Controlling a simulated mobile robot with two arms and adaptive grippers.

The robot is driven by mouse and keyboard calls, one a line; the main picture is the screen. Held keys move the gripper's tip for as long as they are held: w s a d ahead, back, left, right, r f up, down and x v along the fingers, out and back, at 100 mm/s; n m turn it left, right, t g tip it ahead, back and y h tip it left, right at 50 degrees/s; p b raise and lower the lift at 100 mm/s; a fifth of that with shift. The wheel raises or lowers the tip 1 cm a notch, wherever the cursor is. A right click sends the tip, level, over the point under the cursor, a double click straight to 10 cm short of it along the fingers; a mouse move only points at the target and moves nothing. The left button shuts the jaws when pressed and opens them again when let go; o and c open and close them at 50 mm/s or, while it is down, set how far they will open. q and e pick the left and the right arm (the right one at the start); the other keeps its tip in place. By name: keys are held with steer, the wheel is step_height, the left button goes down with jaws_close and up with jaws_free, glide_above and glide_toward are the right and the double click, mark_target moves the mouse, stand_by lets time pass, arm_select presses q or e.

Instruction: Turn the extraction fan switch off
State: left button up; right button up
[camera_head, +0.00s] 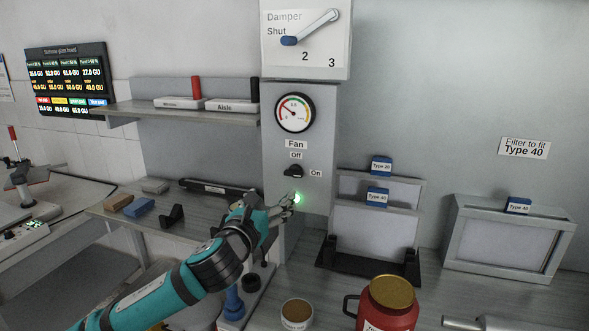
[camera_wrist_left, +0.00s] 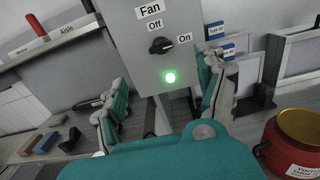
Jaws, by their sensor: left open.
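The fan switch (camera_head: 293,171) is a black rotary knob on a grey panel (camera_head: 322,115), below the "Fan" label, with "Off" above it and "On" to its right. In the left wrist view the knob (camera_wrist_left: 160,45) appears to point right, toward "On". A green indicator light (camera_head: 296,197) glows below it. My left gripper (camera_head: 286,203) is in front of the panel, just below the knob, empty. In the left wrist view its open fingers (camera_wrist_left: 163,78) stand either side of the panel's lower part, with the knob above and between them. I see no contact with the knob.
A pressure gauge (camera_head: 295,112) and damper lever (camera_head: 312,27) are higher up. Framed filters (camera_head: 372,224) stand right of the panel. A red canister (camera_head: 388,312) and small round tin (camera_head: 297,314) stand on the bench in front. A shelf (camera_head: 180,113) is at the left.

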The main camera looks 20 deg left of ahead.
arm_select(q)
glide_toward(292, 174)
steer(key=w+p, duration=0.1)
steer(key=w, duration=0.2)
steer(key=w+p, duration=0.1)
steer(key=w, duration=0.2)
steer(key=shift+d+r, duration=0.1)
steer(key=shift+r, duration=0.1)
steer(key=w+p, duration=0.1)
steer(key=w, duration=0.2)
steer(key=shift+d, duration=0.1)
steer(key=shift+w+f, duration=0.1)
steer(key=shift+w, duration=0.3)
arm_select(e)
step_height(292, 174, up, 4)
steer(key=shift+f, duration=0.25)
arm_select(q)
steer(key=shift+c, duration=0.6)
steer(key=c, duration=1)
steer(key=shift+c, duration=0.2)
arm_select(e)
steer(key=shift+w+d, duration=0.1)
steer(key=shift+w, duration=0.4)
